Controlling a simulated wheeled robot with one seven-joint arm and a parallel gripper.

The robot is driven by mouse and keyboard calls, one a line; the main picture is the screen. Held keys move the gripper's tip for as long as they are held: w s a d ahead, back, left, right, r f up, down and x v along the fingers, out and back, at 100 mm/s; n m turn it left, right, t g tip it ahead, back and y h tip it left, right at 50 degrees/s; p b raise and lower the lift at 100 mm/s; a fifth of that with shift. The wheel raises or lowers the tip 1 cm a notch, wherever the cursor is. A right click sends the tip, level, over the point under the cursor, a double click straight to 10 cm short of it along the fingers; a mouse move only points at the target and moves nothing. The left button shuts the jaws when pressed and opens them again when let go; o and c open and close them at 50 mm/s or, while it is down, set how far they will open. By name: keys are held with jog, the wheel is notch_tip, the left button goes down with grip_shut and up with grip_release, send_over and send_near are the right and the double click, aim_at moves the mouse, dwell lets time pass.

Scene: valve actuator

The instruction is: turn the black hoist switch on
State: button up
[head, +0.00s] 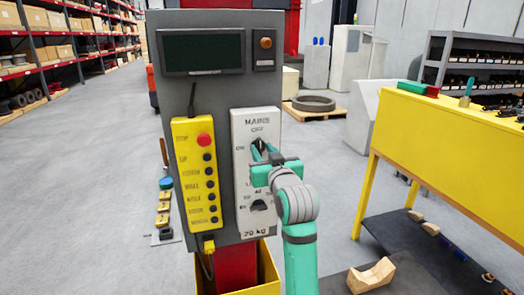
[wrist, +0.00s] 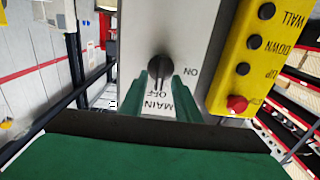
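The black hoist switch (head: 260,143) is a rotary knob on the white MAINS plate (head: 243,205) of the grey control panel. It also shows in the wrist view (wrist: 158,67), where the picture is upside down; its pointer lies toward the OFF mark, with ON to the side. My gripper (wrist: 164,80) has its two green fingers apart, one on each side of the knob's pointer. A gap shows between the fingers, with lettering behind. I cannot tell whether a finger touches the knob. In the head view my gripper (head: 262,158) partly hides the switch and plate.
A yellow pendant (head: 194,180) with a red stop button and several black buttons is mounted left of the plate. A dark display (head: 202,51) is above. A yellow table (head: 445,130) stands at the right, with a wooden block (head: 371,276) below it. Open floor lies left.

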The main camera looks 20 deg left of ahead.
jog(key=shift+w+a, duration=0.25)
jog(key=shift+w, duration=0.25)
jog(key=shift+s+d, duration=0.1)
grip_shut()
jog(key=shift+a, duration=0.2)
